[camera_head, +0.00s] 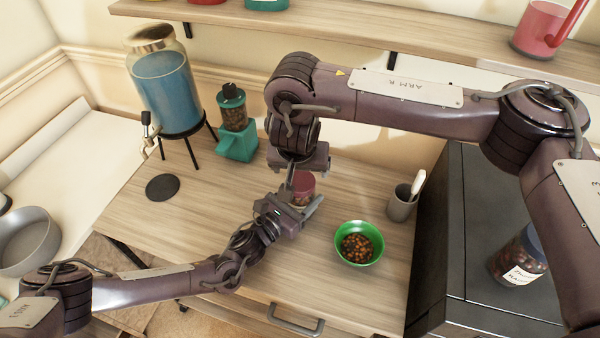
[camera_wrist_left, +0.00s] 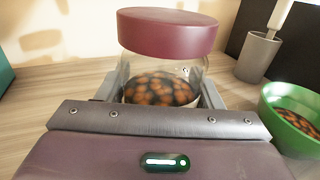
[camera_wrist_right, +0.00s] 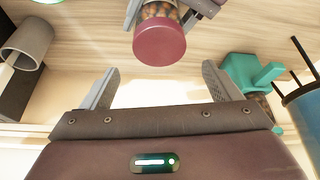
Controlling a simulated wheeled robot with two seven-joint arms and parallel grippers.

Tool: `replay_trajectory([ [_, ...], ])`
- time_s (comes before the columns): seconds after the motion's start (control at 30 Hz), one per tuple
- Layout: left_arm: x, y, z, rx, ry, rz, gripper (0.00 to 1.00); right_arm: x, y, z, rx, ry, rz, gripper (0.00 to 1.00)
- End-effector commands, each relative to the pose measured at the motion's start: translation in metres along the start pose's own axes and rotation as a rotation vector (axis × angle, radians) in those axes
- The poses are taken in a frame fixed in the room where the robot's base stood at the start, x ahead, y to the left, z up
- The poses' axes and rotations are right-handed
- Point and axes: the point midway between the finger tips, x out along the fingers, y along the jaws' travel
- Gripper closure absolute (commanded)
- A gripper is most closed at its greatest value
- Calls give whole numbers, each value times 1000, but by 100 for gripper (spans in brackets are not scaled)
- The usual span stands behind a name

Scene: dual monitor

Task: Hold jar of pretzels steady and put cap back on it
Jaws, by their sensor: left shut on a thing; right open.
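The clear jar (camera_wrist_left: 160,86) with brown-orange contents stands on the wooden counter, between the fingers of my left gripper (camera_wrist_left: 158,92). My left gripper is shut on it. The maroon cap (camera_wrist_left: 167,32) sits on top of the jar and looks level; whether it is screwed tight cannot be told. The cap also shows in the right wrist view (camera_wrist_right: 159,43) and, partly hidden, in the head view (camera_head: 303,181). My right gripper (camera_wrist_right: 158,82) is open and empty, pointing down near the cap, with a gap between its fingers and the cap.
A green bowl (camera_head: 369,228) of brown pieces is right of the jar, with a grey cup (camera_head: 401,204) behind it. A teal dispenser (camera_head: 237,145) and a blue drink dispenser (camera_head: 165,92) stand left. A black appliance (camera_head: 478,220) bounds the right.

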Motion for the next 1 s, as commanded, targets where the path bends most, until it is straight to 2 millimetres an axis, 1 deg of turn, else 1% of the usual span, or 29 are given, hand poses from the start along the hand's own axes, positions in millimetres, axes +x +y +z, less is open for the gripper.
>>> replay_trajectory([
  [0.17,0,0,0,0,0,0,100,0,0,0,0,0,0,16],
  [0.2,0,0,0,0,0,0,100,0,0,0,0,0,0,19],
  [0.3,0,0,0,0,0,0,100,0,0,0,-18,-2,0,19],
  [0.37,0,0,0,0,0,0,100,0,-1,0,-54,-5,0,19],
  [0.47,0,0,0,0,0,0,100,1,-2,2,-174,-20,-2,19],
  [0.57,0,0,0,0,0,0,100,2,-5,4,-364,-42,-10,19],
  [1.0,0,0,0,0,0,0,100,5,-13,11,-1377,-128,-115,19],
])
